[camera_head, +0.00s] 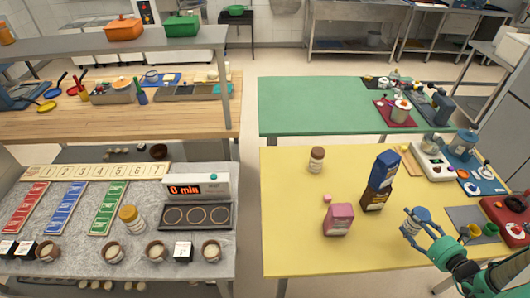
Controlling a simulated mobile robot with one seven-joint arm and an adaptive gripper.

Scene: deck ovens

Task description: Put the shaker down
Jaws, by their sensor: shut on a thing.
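My gripper (411,228) is at the right side of the yellow table (300,240). It is shut on the shaker (421,214), a small container that looks blue from above. My fingers hide part of the shaker. I cannot tell whether its base touches the tabletop or hangs just above it. My arm reaches in from the lower right corner.
Left of my gripper stand a blue package (386,168), a dark brown package (375,197) and a pink package (339,219). A grey mat (463,216) and green cup (490,229) are close on the right. The front left tabletop is clear.

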